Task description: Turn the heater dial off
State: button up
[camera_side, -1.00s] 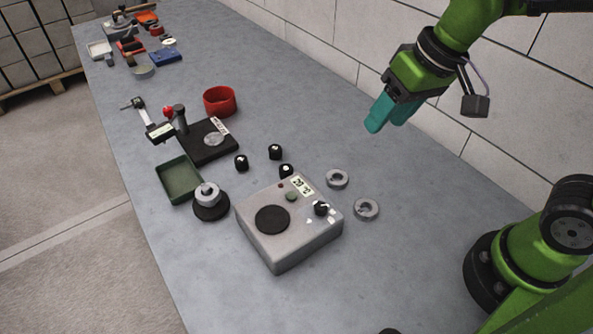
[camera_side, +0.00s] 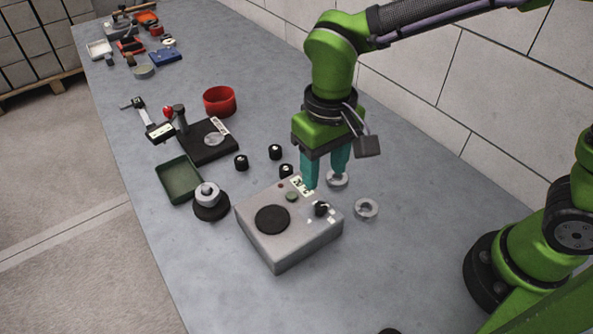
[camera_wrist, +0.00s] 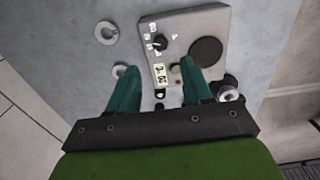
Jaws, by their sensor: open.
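The heater (camera_side: 284,248) is a light grey box on the table with a round black plate (camera_side: 273,219), a small display (camera_side: 301,186) and a green button (camera_side: 292,196). Its black dial (camera_side: 321,208) sits near the right corner of the top, with white marks around it. The dial also shows in the wrist view (camera_wrist: 160,43), beyond the fingertips. My gripper (camera_side: 325,185) points down above the heater's back edge, its teal fingers apart and empty. In the wrist view my gripper (camera_wrist: 157,72) has the display between its fingers.
Two metal rings (camera_side: 337,178) (camera_side: 366,208) lie right of the heater. Several small black knobs (camera_side: 275,152) lie behind it. A black disc with a metal weight (camera_side: 208,196), green tray (camera_side: 178,180), gauge stand (camera_side: 207,141) and red bowl (camera_side: 220,100) stand to the left.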

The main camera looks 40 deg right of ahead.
aim_at(321, 205)
notch_tip(321, 205, down, 9)
jog(key=shift+r, duration=0.15)
grip_shut()
dwell(0.4)
